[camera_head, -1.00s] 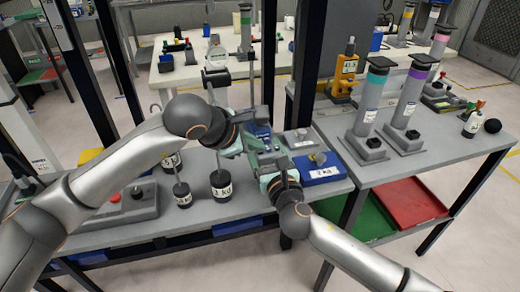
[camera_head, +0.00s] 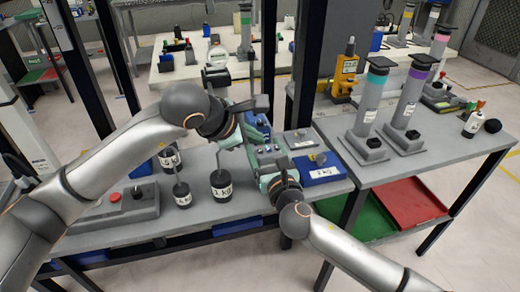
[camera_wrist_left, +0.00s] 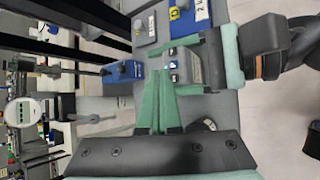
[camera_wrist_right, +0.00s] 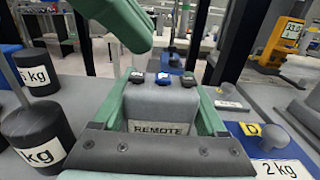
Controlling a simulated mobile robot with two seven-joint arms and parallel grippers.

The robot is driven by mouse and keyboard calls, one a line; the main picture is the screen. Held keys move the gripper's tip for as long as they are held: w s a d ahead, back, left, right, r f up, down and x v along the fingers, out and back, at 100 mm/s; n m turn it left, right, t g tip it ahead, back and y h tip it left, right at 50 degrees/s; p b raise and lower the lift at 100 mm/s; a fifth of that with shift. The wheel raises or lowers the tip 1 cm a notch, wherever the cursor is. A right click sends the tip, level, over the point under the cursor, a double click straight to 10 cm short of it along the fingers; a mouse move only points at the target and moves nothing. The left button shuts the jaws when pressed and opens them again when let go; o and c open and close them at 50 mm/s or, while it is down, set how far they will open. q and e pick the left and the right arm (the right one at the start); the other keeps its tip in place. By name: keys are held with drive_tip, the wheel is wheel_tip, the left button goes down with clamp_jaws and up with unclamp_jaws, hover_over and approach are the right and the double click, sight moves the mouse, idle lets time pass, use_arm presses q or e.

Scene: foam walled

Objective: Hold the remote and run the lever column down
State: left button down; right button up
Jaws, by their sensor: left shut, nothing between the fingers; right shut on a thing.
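The remote (camera_head: 266,149) is a grey box with a REMOTE label and a row of black and blue buttons (camera_wrist_right: 163,78). My right gripper (camera_head: 272,168) is shut on it; in the right wrist view its green fingers clasp both sides (camera_wrist_right: 160,115). My left gripper (camera_head: 233,137) is shut and empty, just left of the remote and apart from it. Its closed green fingers show in the left wrist view (camera_wrist_left: 163,100), and it shows above left of the buttons in the right wrist view (camera_wrist_right: 120,22). I cannot tell which device is the lever column.
Black weights (camera_head: 221,184) and a red-button control box (camera_head: 125,203) stand on the grey bench left of the remote. A blue 2 kg block (camera_head: 322,172) lies close on the right. Teal-topped (camera_head: 368,105) and purple-topped (camera_head: 409,100) columns stand on the right table. Dark posts rise behind.

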use_arm(q)
drive_tip(key=shift+r, duration=0.1)
wheel_tip(320, 180, up, 5)
drive_tip(key=shift+f, duration=0.1)
idle(0.5)
idle(0.5)
use_arm(e)
drive_tip(key=o, duration=1.4)
